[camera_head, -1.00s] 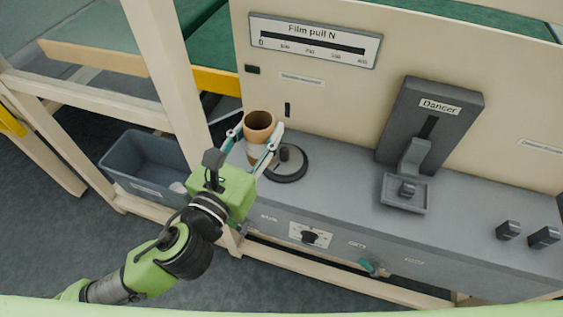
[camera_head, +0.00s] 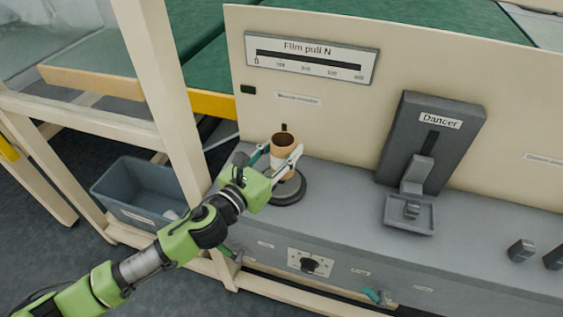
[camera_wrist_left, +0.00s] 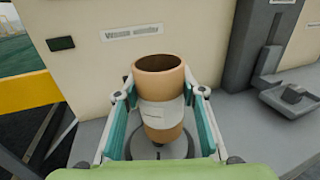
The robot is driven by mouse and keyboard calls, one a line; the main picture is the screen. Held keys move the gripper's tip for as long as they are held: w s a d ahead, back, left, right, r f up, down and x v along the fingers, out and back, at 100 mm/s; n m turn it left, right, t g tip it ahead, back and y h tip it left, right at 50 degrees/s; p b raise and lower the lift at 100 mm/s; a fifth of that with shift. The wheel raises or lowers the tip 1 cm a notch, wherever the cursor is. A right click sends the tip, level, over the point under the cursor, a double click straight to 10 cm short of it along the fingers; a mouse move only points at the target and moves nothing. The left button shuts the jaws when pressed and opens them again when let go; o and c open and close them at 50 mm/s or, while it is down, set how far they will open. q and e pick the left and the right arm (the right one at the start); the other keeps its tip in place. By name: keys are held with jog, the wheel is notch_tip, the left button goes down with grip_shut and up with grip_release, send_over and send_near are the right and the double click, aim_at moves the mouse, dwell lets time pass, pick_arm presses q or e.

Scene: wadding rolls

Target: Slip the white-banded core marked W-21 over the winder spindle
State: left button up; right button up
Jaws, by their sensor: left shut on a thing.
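A brown, open-topped core (camera_head: 284,141) with a white band stands roughly upright between the fingers of my left gripper (camera_head: 281,160). The core also shows in the left wrist view (camera_wrist_left: 160,82), where its band (camera_wrist_left: 163,113) carries a small label too fine to read. My left gripper is shut on the core, one finger on each side. The core is above the dark round base of the winder spindle (camera_head: 291,191). This base shows below the core in the wrist view (camera_wrist_left: 178,149). My right gripper is out of view.
The dancer unit (camera_head: 428,145) stands on the grey bench top to the right. A panel with the "Film pull N" scale (camera_head: 310,60) rises behind. A cream frame post (camera_head: 160,70) and a grey bin (camera_head: 140,196) are at left. The bench between spindle and dancer is clear.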

aim_at(281, 160)
pick_arm(q)
jog(key=shift+w+a+f, duration=0.1)
jog(key=shift+w+f, duration=0.5)
jog(key=shift+f, duration=0.15)
jog(key=f, duration=0.1)
jog(key=f+b, duration=0.1)
jog(key=f, duration=0.1)
jog(key=shift+w+f, duration=0.25)
jog(key=shift+f, duration=0.15)
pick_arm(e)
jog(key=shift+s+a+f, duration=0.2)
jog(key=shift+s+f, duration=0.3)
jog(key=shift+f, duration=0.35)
pick_arm(q)
jog(key=shift+f+b, duration=0.1)
jog(key=shift+b, duration=0.2)
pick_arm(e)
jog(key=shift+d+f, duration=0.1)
pick_arm(q)
jog(key=o, duration=1.1)
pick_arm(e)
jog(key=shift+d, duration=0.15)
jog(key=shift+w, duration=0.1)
pick_arm(q)
jog(key=shift+s+a, duration=0.15)
jog(key=v, duration=0.7)
